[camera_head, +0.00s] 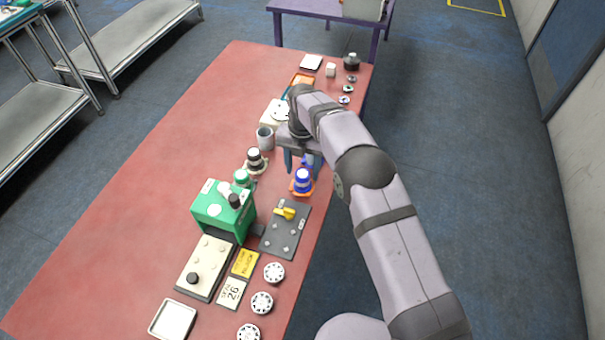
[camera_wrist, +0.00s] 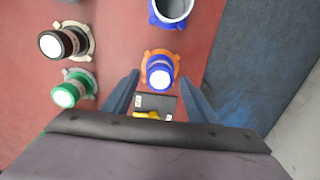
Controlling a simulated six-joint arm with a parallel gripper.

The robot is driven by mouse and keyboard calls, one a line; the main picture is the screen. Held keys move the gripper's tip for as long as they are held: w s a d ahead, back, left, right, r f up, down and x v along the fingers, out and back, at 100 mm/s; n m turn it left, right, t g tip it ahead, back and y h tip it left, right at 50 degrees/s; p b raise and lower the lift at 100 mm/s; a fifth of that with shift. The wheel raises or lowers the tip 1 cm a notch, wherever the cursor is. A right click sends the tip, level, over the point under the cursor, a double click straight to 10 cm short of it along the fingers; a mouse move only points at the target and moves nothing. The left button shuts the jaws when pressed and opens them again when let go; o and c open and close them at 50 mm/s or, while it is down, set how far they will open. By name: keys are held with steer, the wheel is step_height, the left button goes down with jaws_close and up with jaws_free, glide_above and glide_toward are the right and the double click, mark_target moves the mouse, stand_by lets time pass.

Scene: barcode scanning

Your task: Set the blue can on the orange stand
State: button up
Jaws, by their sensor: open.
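The blue can (camera_head: 302,178), with a white top, stands upright on the orange stand (camera_head: 301,191) near the table's right edge. In the wrist view the blue can (camera_wrist: 160,74) shows from above, with the orange stand's (camera_wrist: 147,56) tabs around its base. My gripper (camera_head: 303,170) is open and empty, just behind and above the can. In the wrist view its fingertips (camera_wrist: 159,78) appear either side of the can, with gaps and no clear contact. How far above the can they are, I cannot tell.
Black (camera_head: 254,158) and green (camera_head: 241,177) cans stand to the left, near a green box (camera_head: 222,208). A grey board with a yellow handle (camera_head: 284,213) lies in front. The table's left side (camera_head: 130,200) is clear.

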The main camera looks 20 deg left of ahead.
mark_target(306, 174)
step_height(306, 174, up, 10)
steer(key=b, duration=0.1)
steer(key=shift+b, duration=0.4)
steer(key=shift+f, duration=0.1)
steer(key=s+d+r+m, duration=0.1)
steer(key=s+d+m, duration=0.2)
steer(key=d+m, duration=0.75)
steer(key=s+d+r+m, duration=0.1)
steer(key=s+d+m, duration=0.2)
steer(key=d+m, duration=0.75)
steer(key=s+d+f+m, duration=0.2)
steer(key=s+d+m, duration=0.4)
steer(key=s, duration=0.3)
steer(key=s+d+f+m, duration=0.3)
steer(key=s+d+m, duration=0.4)
steer(key=s+m, duration=0.2)
steer(key=shift+s+d, duration=0.25)
steer(key=shift+d, duration=0.05)
